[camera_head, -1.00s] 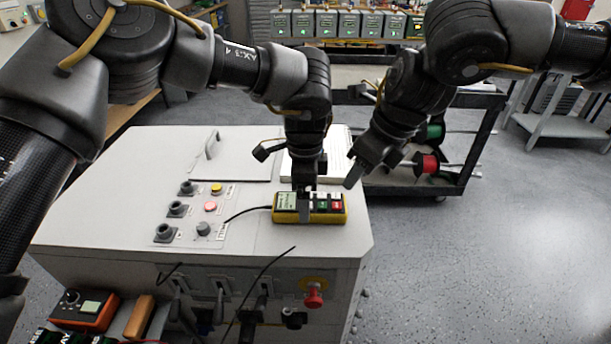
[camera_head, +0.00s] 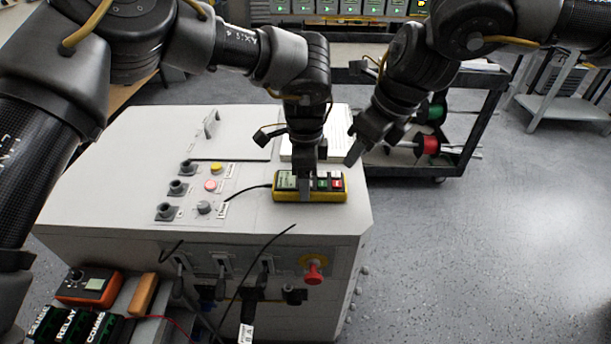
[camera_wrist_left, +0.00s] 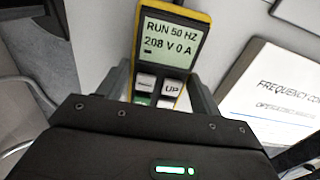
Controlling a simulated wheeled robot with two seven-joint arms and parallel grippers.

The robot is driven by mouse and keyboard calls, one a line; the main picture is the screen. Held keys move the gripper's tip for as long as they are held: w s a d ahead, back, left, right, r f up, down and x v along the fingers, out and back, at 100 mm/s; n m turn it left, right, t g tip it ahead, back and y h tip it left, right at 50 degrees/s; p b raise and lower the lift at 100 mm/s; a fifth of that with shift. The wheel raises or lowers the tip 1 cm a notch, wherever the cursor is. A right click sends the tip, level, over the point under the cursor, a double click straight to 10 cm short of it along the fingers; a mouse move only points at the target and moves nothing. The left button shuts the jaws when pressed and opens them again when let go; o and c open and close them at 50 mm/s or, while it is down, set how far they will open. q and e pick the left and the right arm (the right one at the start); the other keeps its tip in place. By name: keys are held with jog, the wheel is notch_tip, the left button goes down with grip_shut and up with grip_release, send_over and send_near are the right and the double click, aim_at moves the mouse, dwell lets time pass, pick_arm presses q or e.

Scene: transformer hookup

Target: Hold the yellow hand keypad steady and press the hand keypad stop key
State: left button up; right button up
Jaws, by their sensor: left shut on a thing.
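The yellow hand keypad (camera_head: 325,196) lies on top of the grey cabinet near its right front edge, with a cable leaving its left end. Its red key (camera_head: 337,184) and a green key show at its right end. In the left wrist view the keypad's screen (camera_wrist_left: 171,45) reads RUN 50 HZ, 208 V 0 A; grey keys show below it, one marked UP. My left gripper (camera_head: 304,190) points down and is shut on the keypad, a finger on each side. My right gripper (camera_head: 352,158) hangs behind and right of the keypad, clear of it; its finger gap is unclear.
The cabinet top (camera_head: 130,200) carries a pink button (camera_head: 211,185), a yellow button (camera_head: 216,168) and several dark knobs. A white booklet (camera_wrist_left: 275,85) lies behind the keypad. A red emergency knob (camera_head: 314,271) sits on the front. A cart with spools (camera_head: 430,146) stands behind right.

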grip_shut()
dwell(1.5)
